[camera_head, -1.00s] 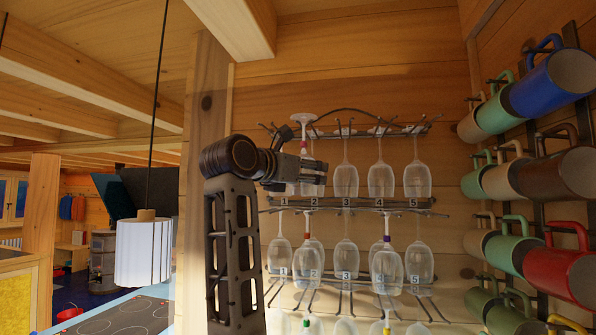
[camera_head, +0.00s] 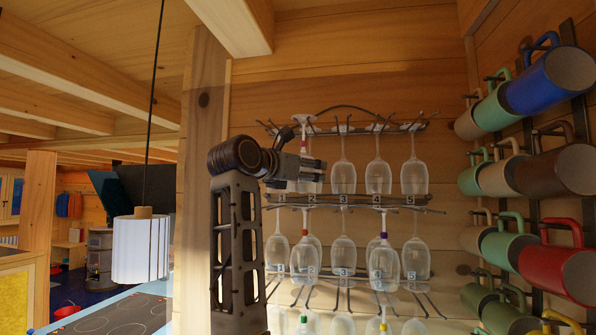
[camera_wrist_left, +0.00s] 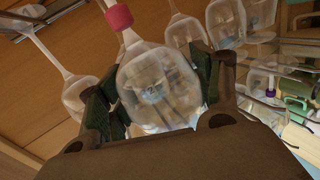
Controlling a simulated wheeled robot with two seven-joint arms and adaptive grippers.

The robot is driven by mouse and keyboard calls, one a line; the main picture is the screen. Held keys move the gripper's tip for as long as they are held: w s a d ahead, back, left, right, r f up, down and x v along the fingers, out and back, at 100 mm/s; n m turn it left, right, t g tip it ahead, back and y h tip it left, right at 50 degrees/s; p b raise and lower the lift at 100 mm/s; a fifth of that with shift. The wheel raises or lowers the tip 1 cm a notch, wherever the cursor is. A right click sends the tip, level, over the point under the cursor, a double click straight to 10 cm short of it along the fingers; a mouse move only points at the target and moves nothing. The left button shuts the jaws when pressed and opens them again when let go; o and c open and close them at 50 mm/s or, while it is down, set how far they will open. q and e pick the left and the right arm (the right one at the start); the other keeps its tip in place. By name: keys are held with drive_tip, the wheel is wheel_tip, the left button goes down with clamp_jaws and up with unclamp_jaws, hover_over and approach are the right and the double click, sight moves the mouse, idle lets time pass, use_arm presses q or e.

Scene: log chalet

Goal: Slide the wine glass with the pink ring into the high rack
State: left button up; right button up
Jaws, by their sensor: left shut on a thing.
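The wine glass with the pink ring (camera_wrist_left: 160,88) hangs upside down between the fingers of my left gripper (camera_wrist_left: 155,112), which is shut on its bowl. The pink ring (camera_wrist_left: 118,17) sits on its stem. In the head view, my left gripper (camera_head: 312,174) hides part of the bowl, and the glass's foot (camera_head: 304,118) is level with the wires of the high rack (camera_head: 350,130). I cannot tell whether the stem is between the wires. A label "2" shows through the bowl in the wrist view. My right gripper is out of view.
Clear glasses hang upside down in the high rack to the right, one of them a glass (camera_head: 343,178) beside my gripper. A lower rack (camera_head: 345,282) holds several more. Coloured mugs, including a blue mug (camera_head: 552,80), hang on the right wall. A wooden post (camera_head: 203,120) stands left.

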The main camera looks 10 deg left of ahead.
use_arm(q)
drive_tip(key=shift+w, duration=0.85)
idle(0.5)
drive_tip(key=o, duration=0.9)
drive_tip(key=shift+f, duration=0.1)
drive_tip(key=b+v, duration=0.1)
drive_tip(key=v, duration=0.5)
drive_tip(key=shift+b, duration=0.4)
idle(4.7)
